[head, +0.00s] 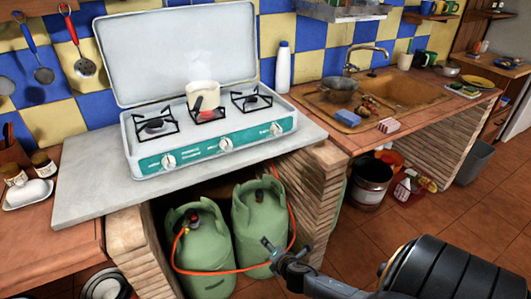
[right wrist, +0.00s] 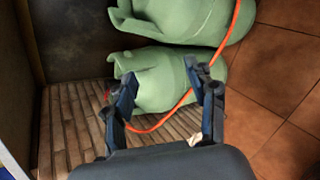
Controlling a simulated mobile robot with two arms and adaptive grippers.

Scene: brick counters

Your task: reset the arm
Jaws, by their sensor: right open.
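My right gripper (head: 281,252) reaches in from the lower right of the head view, in front of the green gas cylinders (head: 258,228). In the right wrist view the gripper (right wrist: 163,85) has its two fingers spread apart with nothing held between them. A green cylinder (right wrist: 150,62) and the orange hose (right wrist: 160,122) show behind the fingers. My left gripper is not in the head view.
A white stove (head: 205,130) with a lit middle burner and a pot (head: 205,94) stands on the grey counter (head: 80,190). A sink counter (head: 330,130) is to the right. The tiled floor (head: 400,225) is mostly open at right.

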